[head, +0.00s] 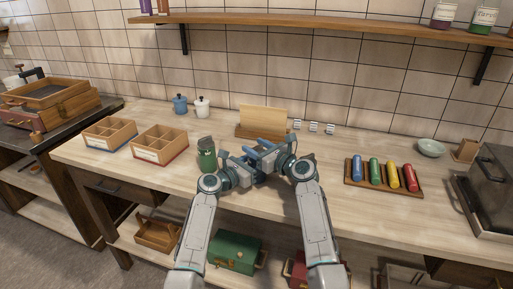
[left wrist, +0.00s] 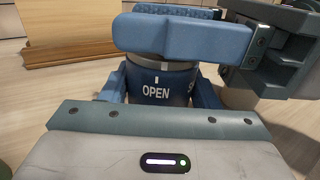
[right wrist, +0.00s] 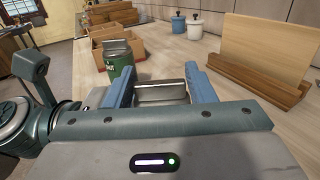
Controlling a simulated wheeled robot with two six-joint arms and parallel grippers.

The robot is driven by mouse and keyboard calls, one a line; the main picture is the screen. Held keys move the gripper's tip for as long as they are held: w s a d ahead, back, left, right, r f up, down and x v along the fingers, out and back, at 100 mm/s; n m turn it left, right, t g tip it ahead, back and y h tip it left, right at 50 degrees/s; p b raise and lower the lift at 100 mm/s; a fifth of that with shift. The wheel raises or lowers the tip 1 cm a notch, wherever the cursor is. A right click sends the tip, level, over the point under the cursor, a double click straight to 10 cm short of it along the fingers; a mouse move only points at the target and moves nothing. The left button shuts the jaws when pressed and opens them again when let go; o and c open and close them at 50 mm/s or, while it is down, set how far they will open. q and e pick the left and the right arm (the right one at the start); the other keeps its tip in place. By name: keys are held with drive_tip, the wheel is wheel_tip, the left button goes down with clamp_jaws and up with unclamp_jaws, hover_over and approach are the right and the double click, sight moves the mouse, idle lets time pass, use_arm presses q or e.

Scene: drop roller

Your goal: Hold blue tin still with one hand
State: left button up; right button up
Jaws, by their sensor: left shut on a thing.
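The blue tin (left wrist: 155,85), with "OPEN" on its side, stands upright between the fingers of my left gripper (left wrist: 158,92). My left gripper (head: 258,166) is shut on its body. In the head view the two grippers hide most of the tin. My right gripper (head: 264,150) is at the top of the tin; one blue finger (left wrist: 185,35) crosses above it in the left wrist view. In the right wrist view a silvery top part (right wrist: 160,93) lies between the right gripper's fingers (right wrist: 162,85). Whether they press on it I cannot tell.
A green tin (head: 207,155) stands just left of the grippers. A wooden holder with an upright board (head: 263,120) is behind. A tray of coloured cylinders (head: 384,190) lies right, with a bowl (head: 431,148) beyond. Divided boxes (head: 160,151) stand left.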

sight(257, 146)
drive_tip(key=shift+o, duration=1.4)
wheel_tip(257, 146, up, 10)
